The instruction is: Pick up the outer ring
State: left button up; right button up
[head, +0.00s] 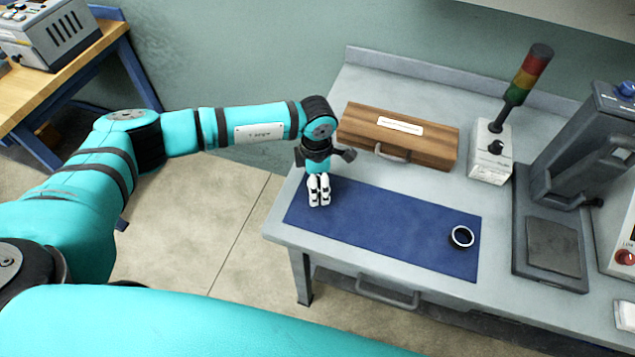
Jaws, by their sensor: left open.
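The outer ring (461,237) is a small light metal ring with a dark inside. It lies on the right part of the blue mat (385,236) on the grey workbench. My left gripper (319,203) points down over the left end of the mat, well to the left of the ring. Its white fingers are open, and nothing shows between them. Its height above the mat is hard to judge. My right gripper is not in view.
A wooden case (440,145) lies behind the mat. A signal light on a white box (490,158) stands to its right. A grey machine (555,248) stands right of the mat. The mat between gripper and ring is clear. A wooden bench (75,55) is far left.

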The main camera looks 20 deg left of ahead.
pick_arm(q)
jog(key=c, duration=1.3)
jog(key=shift+c, duration=0.3)
jog(key=shift+r, duration=0.15)
